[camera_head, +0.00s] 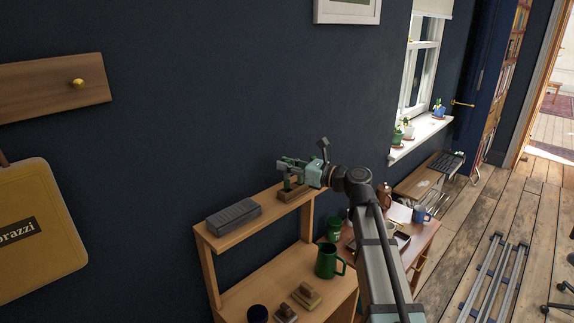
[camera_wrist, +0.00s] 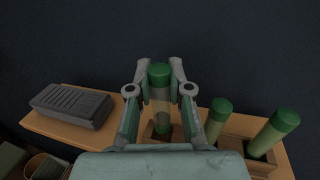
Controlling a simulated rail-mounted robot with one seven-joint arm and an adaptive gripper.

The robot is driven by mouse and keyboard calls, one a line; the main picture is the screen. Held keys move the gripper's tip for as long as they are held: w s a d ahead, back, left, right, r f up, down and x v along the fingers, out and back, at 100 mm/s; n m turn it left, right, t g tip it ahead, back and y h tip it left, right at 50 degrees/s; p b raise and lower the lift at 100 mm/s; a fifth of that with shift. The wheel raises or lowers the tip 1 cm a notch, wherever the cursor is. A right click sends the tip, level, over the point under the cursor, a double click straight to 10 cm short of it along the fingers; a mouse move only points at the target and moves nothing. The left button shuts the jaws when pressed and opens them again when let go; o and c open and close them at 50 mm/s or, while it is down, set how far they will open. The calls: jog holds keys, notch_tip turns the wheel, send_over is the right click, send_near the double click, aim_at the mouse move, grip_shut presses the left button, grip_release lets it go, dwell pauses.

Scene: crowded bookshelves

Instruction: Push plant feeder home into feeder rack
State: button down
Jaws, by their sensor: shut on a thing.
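A plant feeder (camera_wrist: 160,100), a clear tube with a green cap, stands upright between the fingers of my gripper (camera_wrist: 160,88) in the wrist view. The gripper is shut on it. The wooden feeder rack (camera_wrist: 236,150) is below and to the right, and its left end shows around the tube's lower part. I cannot tell how deep the tube sits. Two other green-capped feeders (camera_wrist: 217,118) stand in the rack to the right. In the head view my gripper (camera_head: 291,172) is over the rack (camera_head: 291,193) on the top shelf, and the held feeder is hard to make out.
A dark grey ridged box (camera_head: 233,215) lies on the shelf (camera_head: 265,207) left of the rack. The dark wall is close behind. A green mug (camera_head: 328,261) and a green jar (camera_head: 333,229) stand on the lower level.

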aim_at(287, 188)
jog(key=shift+f+b, duration=0.35)
jog(key=shift+f, duration=1.25)
jog(key=c, duration=1)
grip_release()
jog(key=v, duration=1.2)
jog(key=shift+r, duration=0.1)
